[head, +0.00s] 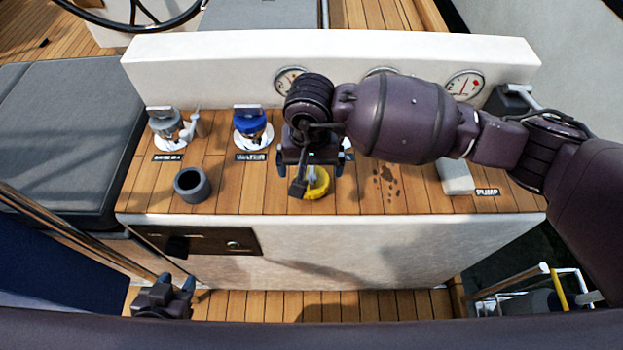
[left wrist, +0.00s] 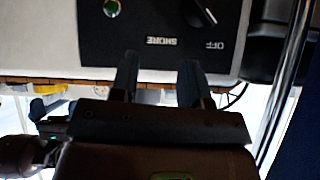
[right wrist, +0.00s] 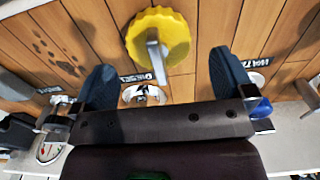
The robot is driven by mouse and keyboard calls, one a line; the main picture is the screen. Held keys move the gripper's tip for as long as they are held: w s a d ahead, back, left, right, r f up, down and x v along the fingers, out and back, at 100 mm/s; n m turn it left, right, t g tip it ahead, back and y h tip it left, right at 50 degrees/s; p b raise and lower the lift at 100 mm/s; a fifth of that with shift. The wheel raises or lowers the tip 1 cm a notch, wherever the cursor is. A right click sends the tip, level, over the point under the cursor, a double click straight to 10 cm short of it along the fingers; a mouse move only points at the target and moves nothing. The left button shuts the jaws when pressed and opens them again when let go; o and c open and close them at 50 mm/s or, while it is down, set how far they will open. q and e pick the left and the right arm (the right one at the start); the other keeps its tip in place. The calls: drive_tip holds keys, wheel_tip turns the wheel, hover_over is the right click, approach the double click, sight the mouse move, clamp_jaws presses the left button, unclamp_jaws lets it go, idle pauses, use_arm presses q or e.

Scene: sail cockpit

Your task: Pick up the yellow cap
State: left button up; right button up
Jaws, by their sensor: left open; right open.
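The yellow cap (head: 317,183) lies on the wooden counter, partly hidden by my right gripper in the head view. In the right wrist view the yellow cap (right wrist: 172,36) shows a scalloped rim and an upright grey handle. My right gripper (head: 306,167) is above the counter close to the cap. In the right wrist view the open right gripper (right wrist: 165,72) has its fingers to either side of the cap's line, with nothing between them. My left gripper (head: 174,283) is open and empty, low in front of the counter; it also shows in the left wrist view (left wrist: 158,68).
A fitting marked DIESEL (right wrist: 143,95) is beside the yellow cap. A blue cap (head: 249,122), a grey cap (head: 164,122) and a dark cup (head: 192,185) stand to the left. A white console with gauges (head: 465,84) rises behind. A switch panel (head: 203,241) is on the front face.

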drive_tip(key=f, duration=0.4)
drive_tip(key=shift+w+d+f+b, duration=0.1)
drive_tip(key=shift+w+f+b, duration=0.2)
drive_tip(key=shift+f+b, duration=0.05)
drive_tip(key=shift+c, duration=0.3)
drive_tip(key=c, duration=0.9)
drive_tip(key=shift+r, duration=0.15)
drive_tip(key=shift+r, duration=0.3)
wheel_tip(320, 180, up, 22)
drive_tip(key=p, duration=0.3)
drive_tip(key=shift+r, duration=0.15)
